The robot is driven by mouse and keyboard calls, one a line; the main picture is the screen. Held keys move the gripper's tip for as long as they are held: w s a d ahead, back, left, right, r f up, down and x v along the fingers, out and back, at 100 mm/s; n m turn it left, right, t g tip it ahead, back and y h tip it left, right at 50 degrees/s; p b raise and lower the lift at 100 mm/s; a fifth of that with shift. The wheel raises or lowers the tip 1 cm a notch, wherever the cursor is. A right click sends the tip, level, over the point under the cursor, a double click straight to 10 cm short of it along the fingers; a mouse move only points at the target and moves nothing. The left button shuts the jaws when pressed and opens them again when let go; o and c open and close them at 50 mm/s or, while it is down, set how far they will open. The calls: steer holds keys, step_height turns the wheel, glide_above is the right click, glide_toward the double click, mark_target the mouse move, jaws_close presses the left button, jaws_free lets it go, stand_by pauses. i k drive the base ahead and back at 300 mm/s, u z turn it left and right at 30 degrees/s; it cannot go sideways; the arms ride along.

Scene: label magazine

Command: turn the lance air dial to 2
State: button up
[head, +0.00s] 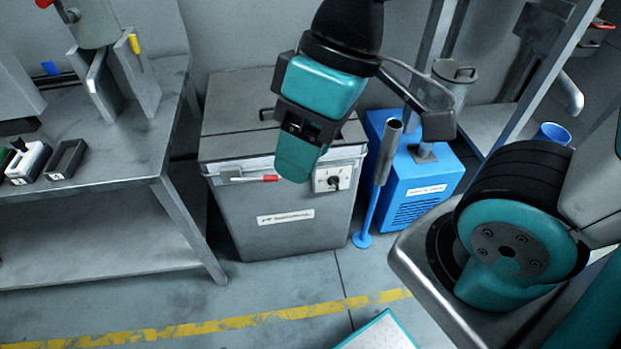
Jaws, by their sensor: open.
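A small dial (334,182) with a dark knob sits on a white plate at the upper right of the grey cabinet's front (270,195). Its markings and setting are too small to read. My gripper (296,164), teal and black, hangs in front of the cabinet, to the left of the dial and slightly above it in the picture. It is open, though its fingers overlap from this angle. I see nothing held in it. I cannot tell how far it is from the cabinet front.
A red-tipped lever (268,178) is on the cabinet front, left of the dial. A blue unit (420,180) and an upright grey-and-blue lance (377,185) stand to the right. A steel bench (130,150) is at left. The floor in front has a yellow line (220,325).

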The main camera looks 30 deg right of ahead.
mark_target(334, 181)
steer(key=z, duration=0.45)
steer(key=k, duration=1.2)
steer(key=z, duration=1.15)
steer(key=i, duration=1.15)
steer(key=u, duration=0.4)
